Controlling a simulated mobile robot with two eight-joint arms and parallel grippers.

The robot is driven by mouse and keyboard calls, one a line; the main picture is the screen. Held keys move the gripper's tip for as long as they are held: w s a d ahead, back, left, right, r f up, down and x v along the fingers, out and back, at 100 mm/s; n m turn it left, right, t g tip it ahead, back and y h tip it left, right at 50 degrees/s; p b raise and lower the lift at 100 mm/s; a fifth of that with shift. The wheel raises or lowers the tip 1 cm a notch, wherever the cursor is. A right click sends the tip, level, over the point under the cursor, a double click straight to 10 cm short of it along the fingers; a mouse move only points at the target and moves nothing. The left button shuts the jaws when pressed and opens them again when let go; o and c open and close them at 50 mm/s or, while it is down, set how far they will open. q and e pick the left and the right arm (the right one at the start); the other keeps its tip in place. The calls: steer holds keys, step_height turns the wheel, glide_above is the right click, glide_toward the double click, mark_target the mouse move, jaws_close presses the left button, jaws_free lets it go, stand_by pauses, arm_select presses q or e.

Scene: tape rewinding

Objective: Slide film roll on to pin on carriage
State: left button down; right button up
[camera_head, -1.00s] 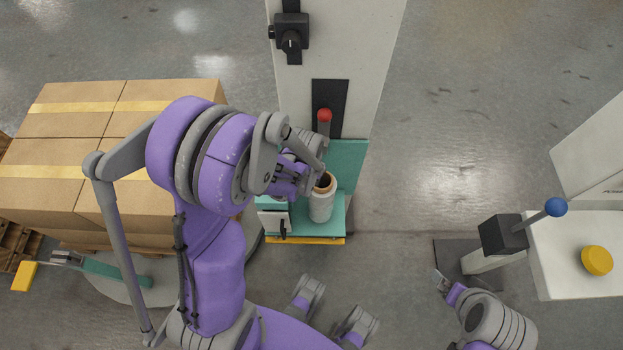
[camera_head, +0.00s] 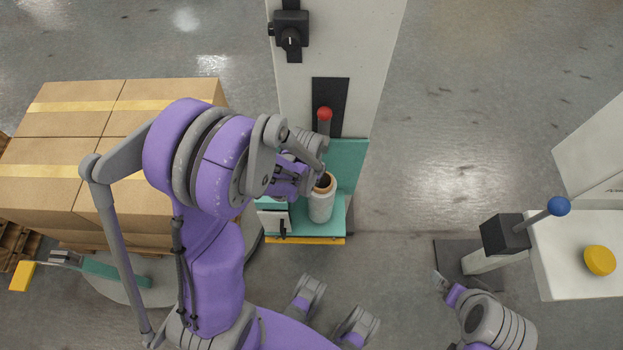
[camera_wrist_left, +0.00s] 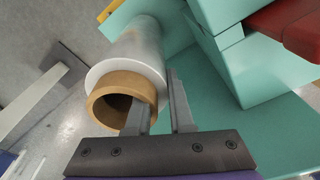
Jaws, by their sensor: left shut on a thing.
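The film roll (camera_head: 321,206), a white cylinder with a brown core, is upright over the teal carriage (camera_head: 345,160) in the head view. My left gripper (camera_head: 316,176) is shut on the upper rim of the film roll. In the left wrist view, one finger of the left gripper (camera_wrist_left: 158,105) is inside the brown core and the other is outside the film roll (camera_wrist_left: 130,60). The pin is hidden, and I cannot tell whether the roll is around it or touching the carriage base. My right gripper (camera_head: 442,281) is at the lower right, away from the roll; its jaws are unclear.
The carriage is on a pale column (camera_head: 335,50) with a red-knobbed lever (camera_head: 324,114). Stacked cardboard boxes (camera_head: 105,135) stand close on the left. A blue-knobbed lever (camera_head: 557,206) and a yellow button (camera_head: 599,261) are on the right. Floor between is clear.

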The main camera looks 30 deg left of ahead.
arm_select(q)
steer(key=shift+f+b, duration=0.4)
steer(key=shift+c, duration=1.6)
jaws_free()
steer(key=shift+r, duration=0.1)
steer(key=shift+r+p, duration=2.85)
steer(key=shift+r, duration=1.1)
step_height(320, 180, up, 11)
steer(key=s+p, duration=0.1)
steer(key=shift+s+f+p, duration=0.15)
steer(key=shift+s+p, duration=0.05)
steer(key=shift+p, duration=0.2)
